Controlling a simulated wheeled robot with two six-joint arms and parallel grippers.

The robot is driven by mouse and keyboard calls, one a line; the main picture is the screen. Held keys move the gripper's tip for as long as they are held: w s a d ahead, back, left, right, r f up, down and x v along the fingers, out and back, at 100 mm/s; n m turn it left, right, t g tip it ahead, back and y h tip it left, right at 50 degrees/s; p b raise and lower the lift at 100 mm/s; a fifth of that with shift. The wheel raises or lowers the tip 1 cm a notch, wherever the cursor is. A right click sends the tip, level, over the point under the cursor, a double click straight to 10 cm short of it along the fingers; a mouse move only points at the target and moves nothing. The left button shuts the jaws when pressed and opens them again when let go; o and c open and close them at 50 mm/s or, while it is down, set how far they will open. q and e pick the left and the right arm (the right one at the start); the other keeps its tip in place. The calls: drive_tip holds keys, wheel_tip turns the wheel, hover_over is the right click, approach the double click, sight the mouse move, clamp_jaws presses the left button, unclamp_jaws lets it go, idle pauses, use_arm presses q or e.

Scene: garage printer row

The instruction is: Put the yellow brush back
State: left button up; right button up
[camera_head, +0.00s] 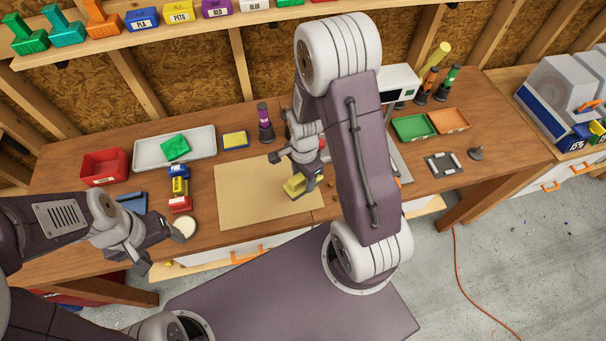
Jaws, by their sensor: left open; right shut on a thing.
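My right gripper (299,174) is over the tan mat (245,192) on the bench, pointing down. It is shut on a yellow block-like thing (294,187), which looks like the yellow brush. My fingers and arm hide part of it, and I cannot tell whether it touches the mat. My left gripper (158,251) is open and empty at the bench's front left edge, near a round cream disc (186,226).
Green (413,128) and orange (449,120) trays lie at the right.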

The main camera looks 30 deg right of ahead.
drive_tip(key=w, duration=0.1)
drive_tip(key=w+d+f, duration=0.1)
drive_tip(key=w+f, duration=0.1)
drive_tip(key=shift+d, duration=0.25)
wheel_tip(320, 180, down, 4)
drive_tip(key=shift+s+a+r+p, duration=0.1)
drive_tip(key=shift+r+p, duration=0.05)
drive_tip(key=shift+p, duration=0.5)
drive_tip(key=shift+f, duration=0.3)
drive_tip(key=o, duration=1.3)
